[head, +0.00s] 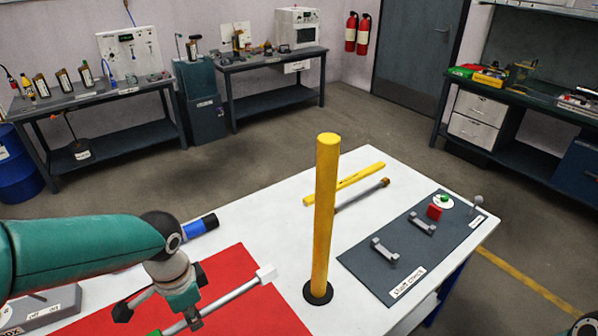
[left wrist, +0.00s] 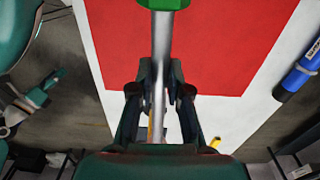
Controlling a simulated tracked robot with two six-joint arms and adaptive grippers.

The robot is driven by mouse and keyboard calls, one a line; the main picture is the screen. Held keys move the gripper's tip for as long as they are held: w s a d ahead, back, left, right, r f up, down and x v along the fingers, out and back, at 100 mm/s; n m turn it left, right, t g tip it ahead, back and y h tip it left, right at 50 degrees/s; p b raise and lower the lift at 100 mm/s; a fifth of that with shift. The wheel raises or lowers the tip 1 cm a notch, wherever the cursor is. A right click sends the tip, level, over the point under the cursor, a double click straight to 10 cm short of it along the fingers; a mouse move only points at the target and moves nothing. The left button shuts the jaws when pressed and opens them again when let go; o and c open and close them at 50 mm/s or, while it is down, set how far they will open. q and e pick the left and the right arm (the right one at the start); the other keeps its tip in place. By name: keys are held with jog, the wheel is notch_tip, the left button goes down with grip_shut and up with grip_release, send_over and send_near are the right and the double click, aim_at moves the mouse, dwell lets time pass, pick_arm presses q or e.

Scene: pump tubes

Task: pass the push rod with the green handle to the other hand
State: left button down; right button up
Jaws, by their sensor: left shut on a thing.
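The push rod is a thin grey rod (head: 235,298) with a pale block at its far end and a green handle (left wrist: 172,4) at its other end. It slants above the red mat (head: 232,262), with the pale end toward the right. My left gripper (head: 188,312) is shut on the rod's shaft, on the handle side; its fingers (left wrist: 160,95) close around the shaft in the left wrist view. In the head view the green handle is mostly cut off by the bottom edge. I do not make out my right gripper in either view.
A tall yellow tube (head: 325,220) stands on a black base right of the rod's pale end. Behind it lie a yellow bar (head: 350,182) and a brown-ended rod (head: 362,194). A dark mat (head: 370,262) with grey handles is right. A blue cylinder (head: 202,226) lies beyond my arm.

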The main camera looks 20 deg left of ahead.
pick_arm(q)
jog(key=w+d+f+n, duration=0.7)
jog(key=w+d+f, duration=0.3)
jog(key=w, duration=0.4)
jog(key=shift+f, duration=0.5)
jog(key=shift+a, duration=0.1)
jog(key=shift+a, duration=0.2)
